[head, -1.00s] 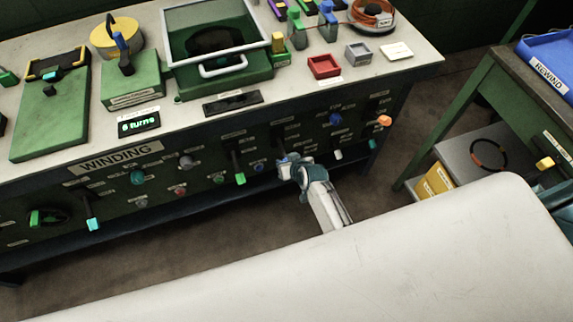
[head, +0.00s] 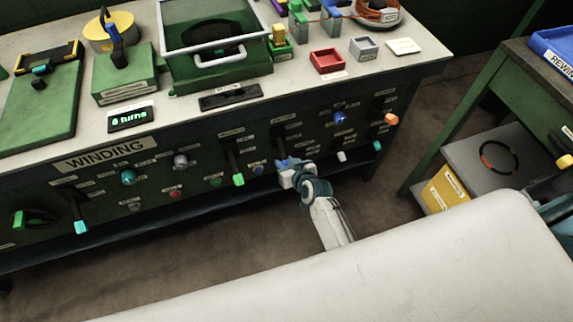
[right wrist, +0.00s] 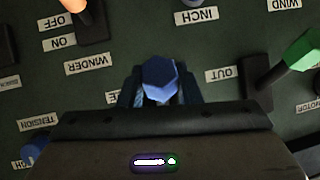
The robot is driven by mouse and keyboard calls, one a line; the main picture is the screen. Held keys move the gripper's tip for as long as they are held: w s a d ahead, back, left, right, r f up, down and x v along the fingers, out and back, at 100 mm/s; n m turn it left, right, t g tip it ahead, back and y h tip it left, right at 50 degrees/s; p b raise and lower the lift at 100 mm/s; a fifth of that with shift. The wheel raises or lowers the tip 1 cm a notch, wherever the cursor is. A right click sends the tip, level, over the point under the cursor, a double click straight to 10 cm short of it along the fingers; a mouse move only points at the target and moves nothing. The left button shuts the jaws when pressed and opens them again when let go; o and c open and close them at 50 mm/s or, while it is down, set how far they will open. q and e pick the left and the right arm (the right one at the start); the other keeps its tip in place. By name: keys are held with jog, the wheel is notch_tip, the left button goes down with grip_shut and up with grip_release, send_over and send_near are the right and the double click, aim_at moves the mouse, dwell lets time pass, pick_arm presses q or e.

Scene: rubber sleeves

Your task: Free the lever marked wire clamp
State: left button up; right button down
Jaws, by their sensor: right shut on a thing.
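My right gripper (head: 286,166) is at the front panel of the winding bench, below the labelled rows. It is shut on a blue handle (right wrist: 158,78), which sits between the two fingers in the right wrist view. In the head view the gripper hides most of this handle's lever. I cannot read a wire clamp label in either view, so I cannot tell whether this is that lever. A green-tipped lever (head: 238,179) hangs to the left of the gripper; it shows beside an OUT label in the right wrist view (right wrist: 298,52). My left gripper is not in view.
The WINDING panel (head: 105,153) carries several knobs and levers, including a cyan-tipped lever (head: 80,227) and an orange knob (head: 391,118). A turns display (head: 130,118) is lit on the bench top. Floor (head: 190,240) is open below the panel. Another bench (head: 515,85) stands at right.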

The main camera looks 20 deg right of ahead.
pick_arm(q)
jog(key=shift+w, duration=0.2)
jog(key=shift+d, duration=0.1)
pick_arm(e)
jog(key=c, duration=1.1)
grip_release()
jog(key=shift+w, duration=0.1)
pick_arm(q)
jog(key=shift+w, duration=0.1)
pick_arm(e)
jog(key=shift+o, duration=0.2)
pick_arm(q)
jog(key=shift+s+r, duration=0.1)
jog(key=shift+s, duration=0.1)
pick_arm(e)
jog(key=v, duration=1)
jog(key=shift+s+r, duration=0.2)
jog(key=shift+s, duration=0.1)
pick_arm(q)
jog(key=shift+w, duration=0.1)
